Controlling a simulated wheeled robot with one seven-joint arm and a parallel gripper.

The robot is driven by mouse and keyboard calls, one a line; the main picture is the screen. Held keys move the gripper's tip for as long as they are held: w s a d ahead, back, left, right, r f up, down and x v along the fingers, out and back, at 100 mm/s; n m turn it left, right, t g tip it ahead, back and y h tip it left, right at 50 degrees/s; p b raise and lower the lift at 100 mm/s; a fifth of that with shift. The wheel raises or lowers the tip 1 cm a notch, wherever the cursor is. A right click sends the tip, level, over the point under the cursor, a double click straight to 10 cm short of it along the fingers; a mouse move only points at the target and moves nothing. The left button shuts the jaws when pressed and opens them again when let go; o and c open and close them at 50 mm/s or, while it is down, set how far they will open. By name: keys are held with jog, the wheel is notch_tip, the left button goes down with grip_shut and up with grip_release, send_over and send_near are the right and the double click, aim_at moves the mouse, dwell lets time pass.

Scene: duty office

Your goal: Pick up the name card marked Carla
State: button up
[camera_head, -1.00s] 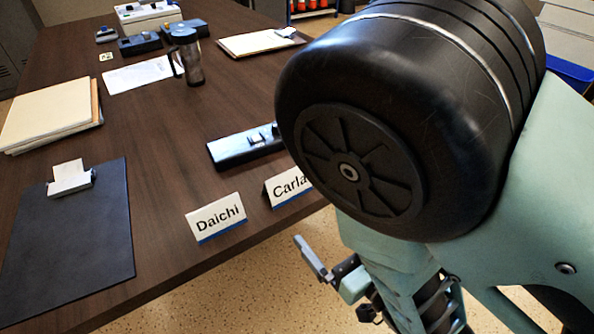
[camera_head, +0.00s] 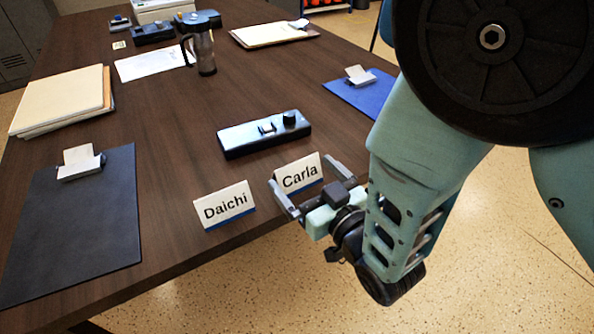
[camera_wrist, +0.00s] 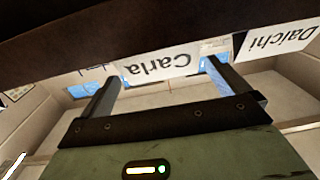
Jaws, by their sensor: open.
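The Carla name card (camera_head: 299,174) is a white tent card with a blue lower stripe, standing at the near edge of the dark table. In the wrist view the Carla card (camera_wrist: 160,66) appears upside down, ahead of and between my fingers. My gripper (camera_head: 305,183) is open, with one finger at each side of the card; I cannot tell whether either touches it. My gripper also shows in the wrist view (camera_wrist: 160,82). The Daichi card (camera_head: 224,205) stands just left of the Carla card, and it shows at the upper right of the wrist view (camera_wrist: 277,43).
A black device (camera_head: 264,134) lies behind the cards. A black clipboard (camera_head: 72,225) is at left, a blue clipboard (camera_head: 362,92) at right. A jug (camera_head: 201,50), folders (camera_head: 62,97) and papers stand farther back.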

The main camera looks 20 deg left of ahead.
aim_at(299, 170)
jog(key=x, duration=0.3)
jog(key=shift+a, duration=0.15)
jog(key=shift+c, duration=0.3)
jog(key=c, duration=0.7)
jog(key=shift+c, duration=0.2)
